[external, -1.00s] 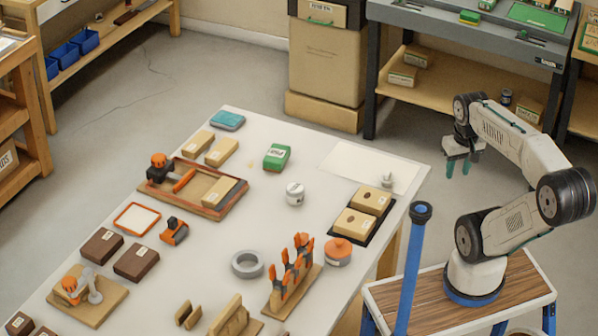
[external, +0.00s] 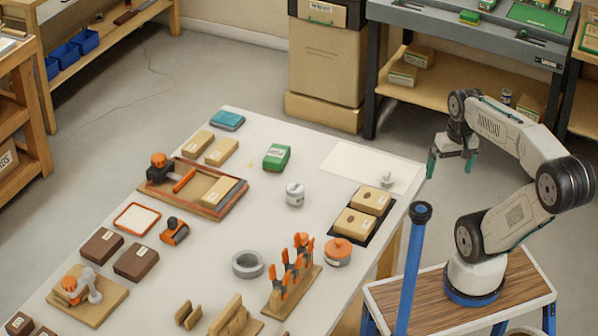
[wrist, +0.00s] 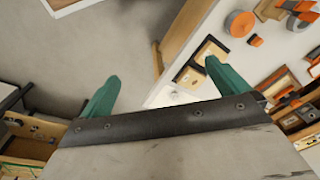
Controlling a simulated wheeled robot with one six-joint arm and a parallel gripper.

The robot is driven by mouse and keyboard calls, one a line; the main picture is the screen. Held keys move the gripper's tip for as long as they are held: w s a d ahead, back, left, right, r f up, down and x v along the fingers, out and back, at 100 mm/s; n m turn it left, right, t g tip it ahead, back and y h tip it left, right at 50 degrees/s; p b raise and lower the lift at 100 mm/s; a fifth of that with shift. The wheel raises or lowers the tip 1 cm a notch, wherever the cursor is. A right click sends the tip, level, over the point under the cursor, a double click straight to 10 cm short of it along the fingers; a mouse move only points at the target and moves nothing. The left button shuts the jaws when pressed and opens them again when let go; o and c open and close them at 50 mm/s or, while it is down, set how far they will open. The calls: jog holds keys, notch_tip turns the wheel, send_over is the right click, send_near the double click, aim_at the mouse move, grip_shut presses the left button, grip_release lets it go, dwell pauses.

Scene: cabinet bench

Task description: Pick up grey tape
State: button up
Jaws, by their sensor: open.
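The grey tape (external: 248,264) is a ring lying flat on the white table, left of the stand with orange-topped clamps. It also shows in the wrist view (wrist: 240,23) near the top, beyond my gripper's right finger. My gripper (external: 450,170) has green fingers and is past the table's right edge, well away from the tape and above the floor. Its fingers (wrist: 160,88) are wide apart, with nothing between them.
The clamp stand (external: 292,283) and an orange-lidded round jar (external: 337,252) stand right of the tape. A white can (external: 294,194) stands farther back. A blue post (external: 412,270) rises between the table and my base. The table around the tape is fairly clear.

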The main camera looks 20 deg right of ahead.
jog(key=w+a+f+m+g+y, duration=0.1)
jog(key=w+a+g+y, duration=0.15)
jog(key=a, duration=0.45)
jog(key=w+a+f+m+g+y, duration=0.1)
jog(key=w+a+y, duration=0.1)
jog(key=w+a, duration=0.35)
jog(key=m+g+y, duration=0.3)
jog(key=m+y, duration=0.4)
jog(key=m, duration=0.4)
send_over(252, 259)
jog(key=w+d, duration=0.2)
jog(key=d, duration=0.3)
notch_tip(252, 259, down, 17)
jog(key=shift+t, duration=0.25)
notch_tip(252, 259, down, 8)
jog(key=shift+a+r, duration=0.1)
jog(key=x, duration=0.7)
jog(key=shift+a, duration=0.3)
jog(key=c, duration=1)
